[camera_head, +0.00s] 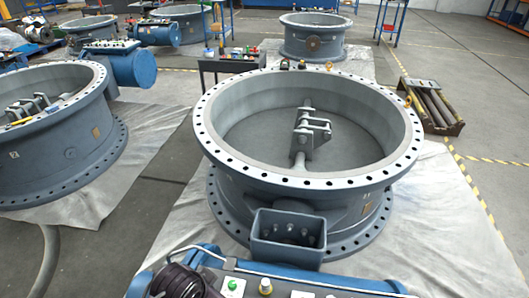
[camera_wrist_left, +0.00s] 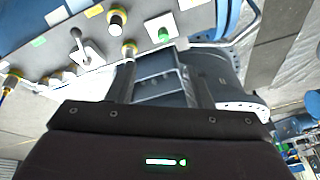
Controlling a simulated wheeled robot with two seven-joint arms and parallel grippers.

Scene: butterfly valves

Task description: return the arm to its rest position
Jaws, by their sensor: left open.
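My left gripper (camera_wrist_left: 160,72) shows in the left wrist view. Its two dark fingers stand apart with nothing held between them. Beyond the fingers is the grey box-shaped bracket (camera_wrist_left: 160,88) of a butterfly valve. A grey control panel (camera_wrist_left: 95,45) with knobs, a lever (camera_wrist_left: 86,46) and a green button (camera_wrist_left: 163,34) lies just above the gripper in that picture. In the head view the panel (camera_head: 330,282) is at the bottom edge, in front of the large grey valve (camera_head: 310,180).
A second grey valve (camera_head: 55,140) stands at the left, and another (camera_head: 313,38) stands at the back. A dark tool cart (camera_head: 232,64) is behind the large valve. A low rack of rollers (camera_head: 432,105) is at the right. Bare floor lies at the far right.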

